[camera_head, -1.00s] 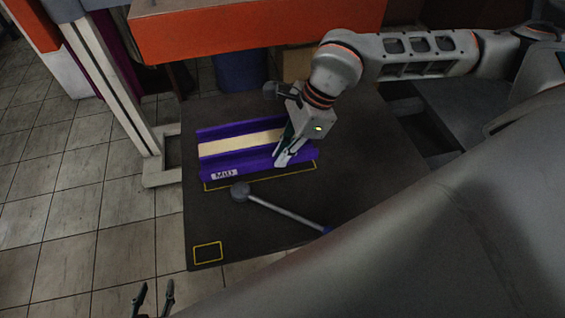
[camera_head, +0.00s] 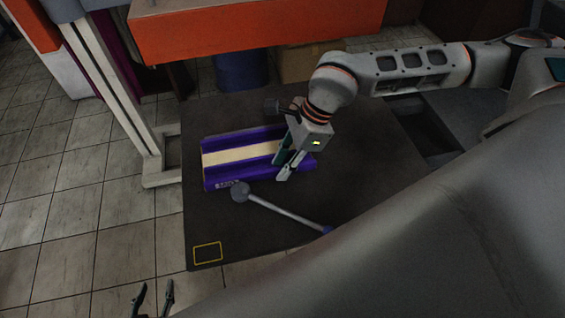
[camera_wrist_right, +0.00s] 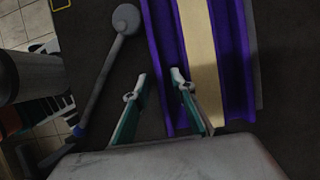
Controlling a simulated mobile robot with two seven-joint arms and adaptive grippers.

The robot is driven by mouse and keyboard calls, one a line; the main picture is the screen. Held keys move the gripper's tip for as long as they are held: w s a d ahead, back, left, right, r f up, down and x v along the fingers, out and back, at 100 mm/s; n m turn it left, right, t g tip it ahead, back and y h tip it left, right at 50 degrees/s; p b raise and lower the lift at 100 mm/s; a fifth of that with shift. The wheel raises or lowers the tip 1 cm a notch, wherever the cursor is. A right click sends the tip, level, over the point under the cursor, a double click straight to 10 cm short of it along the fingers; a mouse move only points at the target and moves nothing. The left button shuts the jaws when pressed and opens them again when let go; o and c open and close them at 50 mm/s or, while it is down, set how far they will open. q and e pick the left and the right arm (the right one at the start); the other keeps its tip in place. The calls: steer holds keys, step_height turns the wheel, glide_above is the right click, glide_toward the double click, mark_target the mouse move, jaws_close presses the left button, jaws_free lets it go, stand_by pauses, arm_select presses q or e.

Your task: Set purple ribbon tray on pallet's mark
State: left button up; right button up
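The purple ribbon tray (camera_head: 222,182), a long channel with a cream strip down its middle, rests on the dark pallet (camera_head: 345,130). It also shows in the right wrist view (camera_wrist_right: 236,70). The larger yellow outline at the tray's place is hidden under it. My right gripper (camera_head: 279,166) is at the tray's right end, pointing down. Its fingers (camera_wrist_right: 159,80) are spread around the near side wall, one outside and one over the channel; contact cannot be told. My left gripper (camera_head: 153,298) is at the bottom left, off the pallet, with fingers apart and empty.
A grey rod with a round head (camera_head: 240,192) lies on the pallet close before the tray. A small yellow square (camera_head: 207,252) marks the pallet's near left corner. An orange beam (camera_head: 255,28) and a pale upright post (camera_head: 112,85) stand behind and left.

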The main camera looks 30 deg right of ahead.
steer(key=v, duration=1.2)
steer(key=shift+a, duration=0.1)
